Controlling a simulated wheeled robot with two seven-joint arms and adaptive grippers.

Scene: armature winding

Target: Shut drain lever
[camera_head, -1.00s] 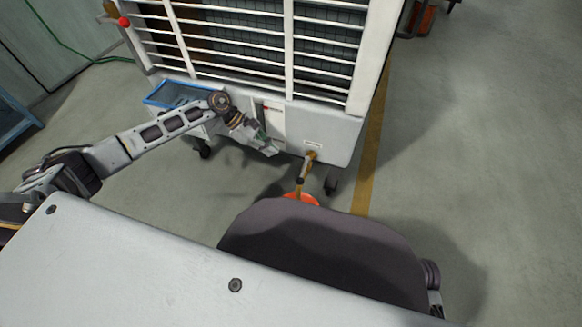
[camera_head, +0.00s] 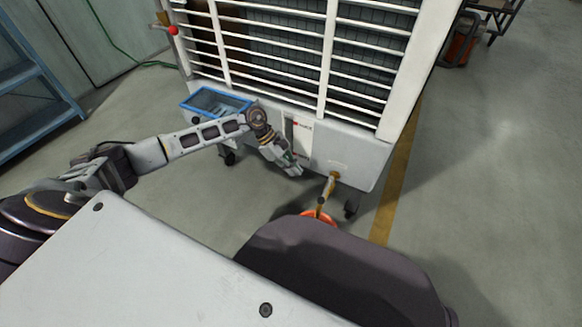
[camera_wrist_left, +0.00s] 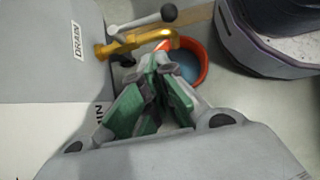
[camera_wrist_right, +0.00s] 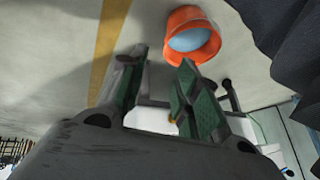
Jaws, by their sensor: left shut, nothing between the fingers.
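The drain lever (camera_wrist_left: 145,22) is a grey rod with a black ball knob, on a brass tap (camera_wrist_left: 140,42) beside a DRAIN label in the left wrist view. In the head view the brass tap (camera_head: 327,190) sticks out low on the white machine (camera_head: 350,160); the lever is too small to make out there. My left gripper (camera_wrist_left: 160,64) is shut and empty, close to the tap and apart from the lever knob. It also shows left of the tap in the head view (camera_head: 297,170). My right gripper (camera_wrist_right: 158,62) is open and empty; it is hidden in the head view.
An orange bucket (camera_wrist_left: 202,68) holding bluish liquid stands on the floor under the tap; it also shows in the right wrist view (camera_wrist_right: 194,20). A blue-rimmed tray (camera_head: 243,103) juts from the machine, near my left arm. Floor right of the yellow line (camera_head: 395,185) is clear.

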